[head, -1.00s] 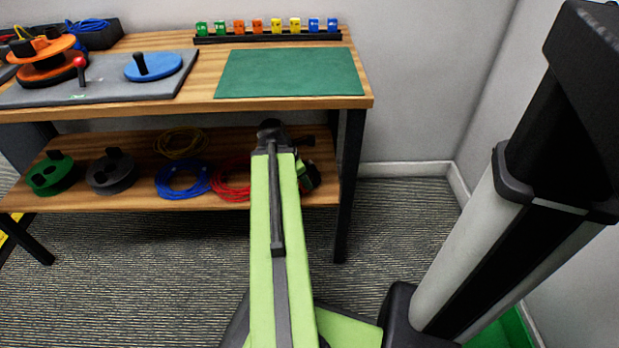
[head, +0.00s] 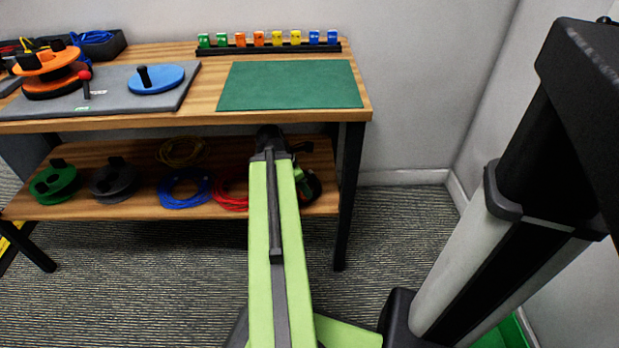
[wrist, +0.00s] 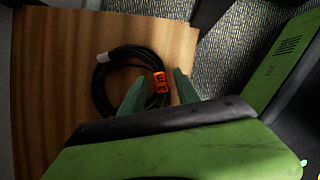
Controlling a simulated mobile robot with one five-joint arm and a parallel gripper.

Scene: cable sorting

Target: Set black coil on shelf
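The black coil (wrist: 106,82) lies on the wooden shelf in the wrist view, near the shelf's edge. It has an orange tag (wrist: 160,82) on its right side and a pale end at its upper left. My gripper (wrist: 160,76) is open, with its green fingertips apart on either side of the tagged part of the coil. I see no finger clearly pressing on it. In the head view my arm reaches to the right part of the lower shelf (head: 130,184), and the arm hides most of the gripper. A dark curved edge shows just right of the arm.
A red coil (head: 231,196), a blue coil (head: 186,189) and a yellow coil (head: 180,152) lie left of my arm. Black (head: 114,181) and green (head: 55,183) reels are further left. The tabletop (head: 290,116) overhangs the shelf, and a dark leg (head: 349,190) stands at right.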

